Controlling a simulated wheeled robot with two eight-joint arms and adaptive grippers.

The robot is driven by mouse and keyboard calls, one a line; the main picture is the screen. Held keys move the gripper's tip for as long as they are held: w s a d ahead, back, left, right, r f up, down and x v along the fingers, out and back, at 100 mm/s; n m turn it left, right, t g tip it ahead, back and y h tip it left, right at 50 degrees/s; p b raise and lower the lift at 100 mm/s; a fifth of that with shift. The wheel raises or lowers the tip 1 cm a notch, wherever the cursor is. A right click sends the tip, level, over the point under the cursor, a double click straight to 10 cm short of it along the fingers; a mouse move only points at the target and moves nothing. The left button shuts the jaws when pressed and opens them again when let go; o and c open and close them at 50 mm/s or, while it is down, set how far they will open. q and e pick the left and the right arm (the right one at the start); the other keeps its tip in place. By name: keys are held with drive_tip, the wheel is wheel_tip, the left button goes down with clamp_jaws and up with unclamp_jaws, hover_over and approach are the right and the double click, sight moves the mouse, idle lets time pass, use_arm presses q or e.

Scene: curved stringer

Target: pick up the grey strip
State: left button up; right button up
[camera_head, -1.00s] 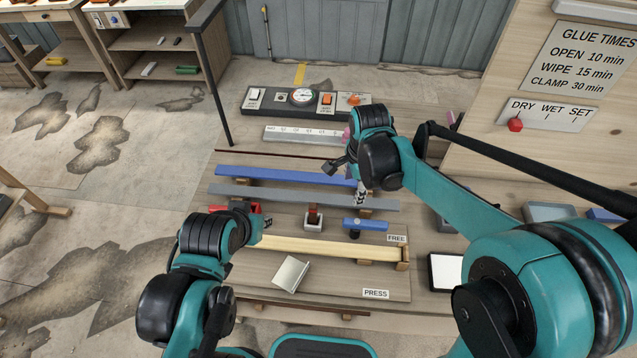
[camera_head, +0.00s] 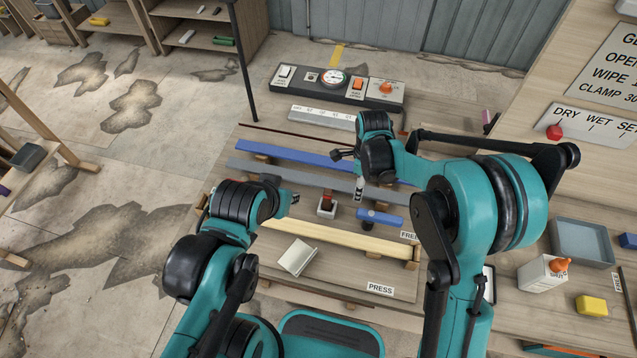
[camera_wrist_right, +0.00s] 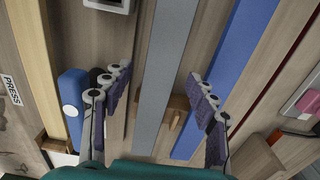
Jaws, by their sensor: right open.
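The grey strip (camera_head: 290,176) lies on the bench between the blue strip (camera_head: 295,152) and the pale wood strip (camera_head: 330,239). In the right wrist view the grey strip (camera_wrist_right: 168,60) runs lengthwise between the spread fingers of my right gripper (camera_wrist_right: 160,74). A wooden support block (camera_wrist_right: 177,103) sits under it. My right gripper (camera_head: 359,187) is open and empty over the strip's right part, which it partly hides. My left gripper (camera_head: 293,198) is near the pale wood strip, close to a small block with a red-brown top (camera_head: 327,204); its opening is unclear.
A short blue bar (camera_head: 380,217) lies beside the grey strip, close to my right gripper. A control panel (camera_head: 335,87) and a pale ruler-like bar (camera_head: 320,117) stand behind. A grey tray (camera_head: 583,243), a glue bottle (camera_head: 543,272) and a yellow block (camera_head: 591,306) are at right.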

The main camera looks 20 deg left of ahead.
drive_tip(key=shift+f, duration=0.1)
clamp_jaws()
